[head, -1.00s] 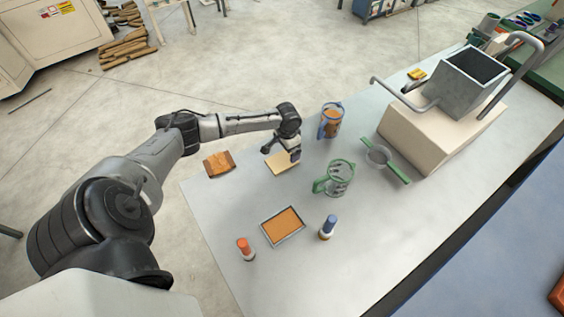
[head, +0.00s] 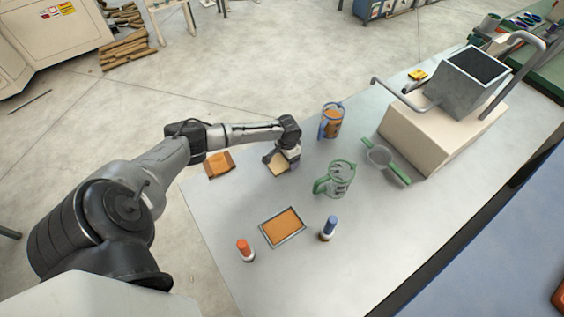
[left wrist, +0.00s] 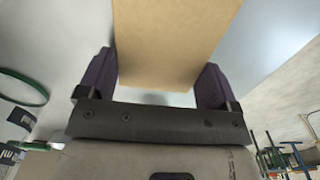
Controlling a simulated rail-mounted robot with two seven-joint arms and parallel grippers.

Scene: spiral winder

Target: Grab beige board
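The beige board (head: 279,169) is a small flat piece at the left end of the grey table, partly hidden by my left gripper (head: 282,160). In the left wrist view the board (left wrist: 172,45) lies between the two dark fingers of my left gripper (left wrist: 157,75), which are spread wide along its two sides. Little or no gap shows between the fingers and the board edges, and I cannot tell whether they touch it. My right gripper is in neither view.
An orange-brown block (head: 219,164) is left of the board. A blue-handled jug (head: 332,120) and a green-handled jug (head: 336,180) stand to the right. A framed orange tray (head: 283,227), a red-capped bottle (head: 245,250) and a blue-capped bottle (head: 328,228) are nearer. A beige machine (head: 440,128) stands farther right.

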